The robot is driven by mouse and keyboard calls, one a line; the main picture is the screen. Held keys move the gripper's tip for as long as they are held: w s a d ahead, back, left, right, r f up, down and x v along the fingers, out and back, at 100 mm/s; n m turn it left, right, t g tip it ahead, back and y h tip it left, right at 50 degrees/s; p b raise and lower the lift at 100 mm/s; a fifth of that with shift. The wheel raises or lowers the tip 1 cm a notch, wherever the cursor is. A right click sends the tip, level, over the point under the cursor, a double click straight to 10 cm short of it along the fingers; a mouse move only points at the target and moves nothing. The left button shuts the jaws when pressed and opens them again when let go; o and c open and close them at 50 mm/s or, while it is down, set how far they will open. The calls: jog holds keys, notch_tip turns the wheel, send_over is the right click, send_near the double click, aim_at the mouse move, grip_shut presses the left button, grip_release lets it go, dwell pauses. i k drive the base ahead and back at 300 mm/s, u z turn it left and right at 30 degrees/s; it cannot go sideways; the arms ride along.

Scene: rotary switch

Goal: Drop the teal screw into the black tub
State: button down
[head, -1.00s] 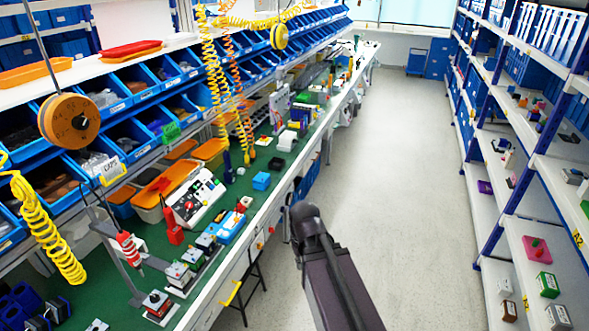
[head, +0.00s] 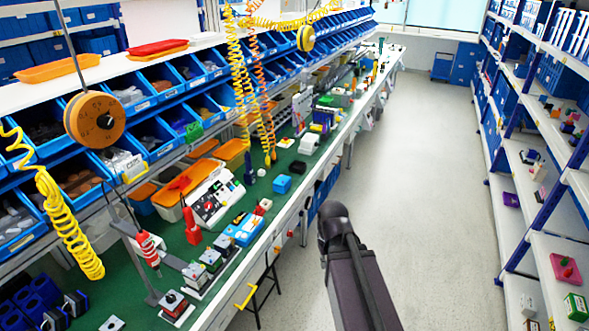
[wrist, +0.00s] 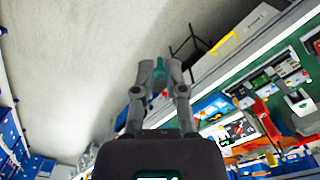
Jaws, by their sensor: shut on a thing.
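My gripper (wrist: 160,78) shows in the wrist view, its two grey fingers closed on the teal screw (wrist: 160,67). The screw stands up between the fingertips, above the pale floor beside the bench edge. In the head view my dark arm reaches out over the aisle, and the gripper and screw cannot be made out there. A small black tub (head: 297,167) sits on the green bench top in the head view, just behind a blue tub (head: 282,184). My gripper is apart from it.
The green workbench (head: 231,263) runs along the left, with switch boxes, tools and orange-lidded bins on it. Yellow coiled hoses (head: 69,225) hang over it. A shelf rack (head: 540,250) with small items stands on the right. The aisle floor (head: 425,180) between is clear.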

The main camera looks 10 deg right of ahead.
aim_at(298, 167)
jog(key=z, duration=0.45)
jog(key=i, duration=2.15)
jog(key=u, duration=0.4)
